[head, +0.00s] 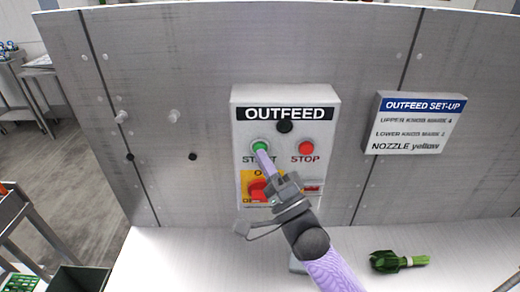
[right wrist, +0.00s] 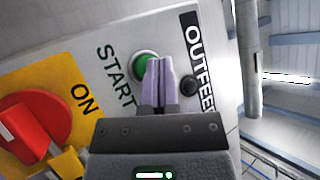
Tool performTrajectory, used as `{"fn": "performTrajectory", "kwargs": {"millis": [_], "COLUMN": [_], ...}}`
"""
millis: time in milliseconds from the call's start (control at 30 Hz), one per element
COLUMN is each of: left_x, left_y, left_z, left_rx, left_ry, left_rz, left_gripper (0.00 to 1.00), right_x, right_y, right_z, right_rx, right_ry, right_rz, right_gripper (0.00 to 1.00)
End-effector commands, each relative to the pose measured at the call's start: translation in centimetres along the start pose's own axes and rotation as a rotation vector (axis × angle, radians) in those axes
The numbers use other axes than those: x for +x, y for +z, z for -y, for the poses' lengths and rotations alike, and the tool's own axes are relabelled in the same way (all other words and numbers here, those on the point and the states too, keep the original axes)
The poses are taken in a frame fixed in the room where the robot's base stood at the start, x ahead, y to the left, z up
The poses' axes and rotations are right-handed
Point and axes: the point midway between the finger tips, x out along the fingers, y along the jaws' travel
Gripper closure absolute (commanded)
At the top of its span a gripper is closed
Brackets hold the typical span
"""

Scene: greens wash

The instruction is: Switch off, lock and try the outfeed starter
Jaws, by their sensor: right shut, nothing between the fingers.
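The outfeed starter (head: 240,120) is a light grey box on the steel panel. It has a green START button (head: 260,146), a red STOP button (head: 306,148) and a red rotary switch (head: 256,190) on a yellow plate. My right gripper (head: 262,152) is shut and empty, its lilac fingertips at the START button; the wrist view shows the tips overlapping the green button (right wrist: 146,64). I cannot tell whether they press it. The wrist view also shows the red switch (right wrist: 25,125), a yellow piece beside it (right wrist: 68,163) and the ON mark. The switch's setting is unclear. My left gripper is out of view.
A set-up sign (head: 420,123) is fixed to the panel right of the starter. A green leafy bundle (head: 397,261) lies on the pale worktop (head: 190,255). Pegs (head: 174,116) stick out of the panel at left. A dark bin (head: 78,279) stands lower left.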

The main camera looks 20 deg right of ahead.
Motion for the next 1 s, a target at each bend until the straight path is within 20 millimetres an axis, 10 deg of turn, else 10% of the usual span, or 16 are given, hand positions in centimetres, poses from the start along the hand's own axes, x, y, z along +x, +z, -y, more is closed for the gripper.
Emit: {"fn": "performTrajectory", "kwargs": {"millis": [1000], "left_x": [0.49], "left_y": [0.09], "left_z": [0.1], "left_rx": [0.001], "left_ry": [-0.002], "left_rz": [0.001], "left_gripper": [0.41], "right_x": [0.63], "right_y": [-0.47], "right_z": [-0.49], "right_rx": [-0.001], "right_ry": [0.0], "right_rz": [0.0], "right_gripper": [1.0]}}
